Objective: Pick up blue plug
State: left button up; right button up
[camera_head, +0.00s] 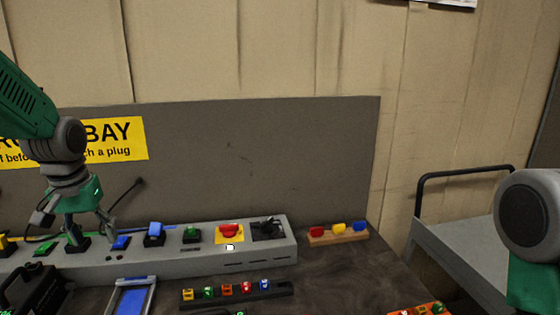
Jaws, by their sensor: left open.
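Several blue pieces are in view, and I cannot tell which is the task's blue plug. One blue plug (360,227) sits at the right end of a small wooden block, beside yellow and red ones. A small blue piece (265,285) stands at the right end of a dark strip in front. On the grey console (270,255) are a blue block (154,233) and a smaller blue piece (121,242). My left gripper (91,239) is open, pointing down over the console's left part, just left of the smaller blue piece. My right gripper is out of view.
A red button (230,230) on a yellow base and a black socket (268,229) are on the console. A blue-screened device (132,299) lies in front. A grey panel (260,155) stands behind; a cart (455,235) is at right.

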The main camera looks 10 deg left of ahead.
aim_at(155, 230)
jog(key=k, duration=0.85)
